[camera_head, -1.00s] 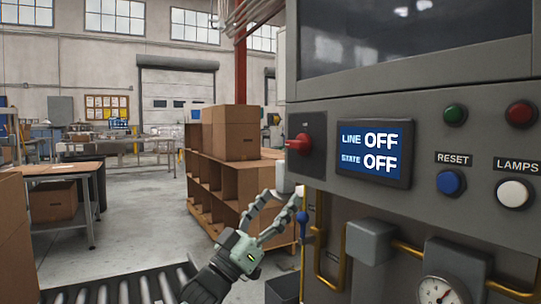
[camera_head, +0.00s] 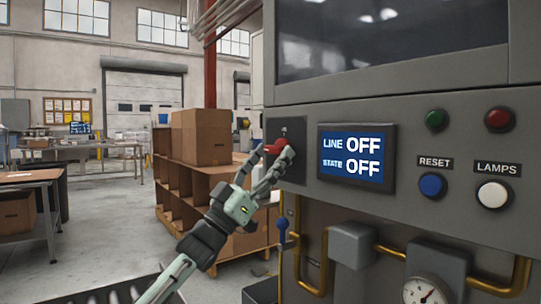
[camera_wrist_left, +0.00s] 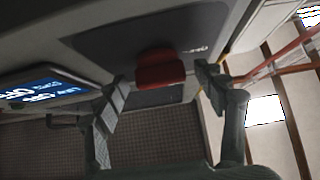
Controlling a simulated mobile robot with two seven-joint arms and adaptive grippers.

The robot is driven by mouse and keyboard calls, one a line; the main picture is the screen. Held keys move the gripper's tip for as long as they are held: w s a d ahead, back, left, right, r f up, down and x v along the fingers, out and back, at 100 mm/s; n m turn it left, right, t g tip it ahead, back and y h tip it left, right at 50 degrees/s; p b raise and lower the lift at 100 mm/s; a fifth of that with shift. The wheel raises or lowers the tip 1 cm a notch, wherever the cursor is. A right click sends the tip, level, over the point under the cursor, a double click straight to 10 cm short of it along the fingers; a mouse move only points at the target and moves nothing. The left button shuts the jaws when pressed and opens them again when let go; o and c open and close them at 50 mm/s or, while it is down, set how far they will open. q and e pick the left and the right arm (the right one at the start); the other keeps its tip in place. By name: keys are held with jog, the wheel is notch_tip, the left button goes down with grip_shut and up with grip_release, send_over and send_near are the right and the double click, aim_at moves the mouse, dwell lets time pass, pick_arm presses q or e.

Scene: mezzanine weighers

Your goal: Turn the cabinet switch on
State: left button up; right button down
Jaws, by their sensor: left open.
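The red cabinet switch (camera_head: 276,146) sits on a dark plate at the left end of the grey cabinet front (camera_head: 410,135). My left gripper (camera_head: 270,159) is open at the switch, with its fingers around the red handle in the head view. In the left wrist view the red switch (camera_wrist_left: 160,70) shows between the two spread fingertips (camera_wrist_left: 163,90), with a gap on each side. I cannot tell whether a finger touches it. The display (camera_head: 356,157) reads LINE OFF and STATE OFF. My right gripper is not in view.
Right of the display are a green button (camera_head: 437,120), a red button (camera_head: 499,119), a blue RESET button (camera_head: 432,185) and a white LAMPS button (camera_head: 492,195). Yellow pipes and a gauge (camera_head: 427,291) are below. A shelf with cartons (camera_head: 201,137) stands behind my left arm.

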pick_arm(q)
jog(key=shift+c, duration=0.2)
jog(key=c, duration=1.1)
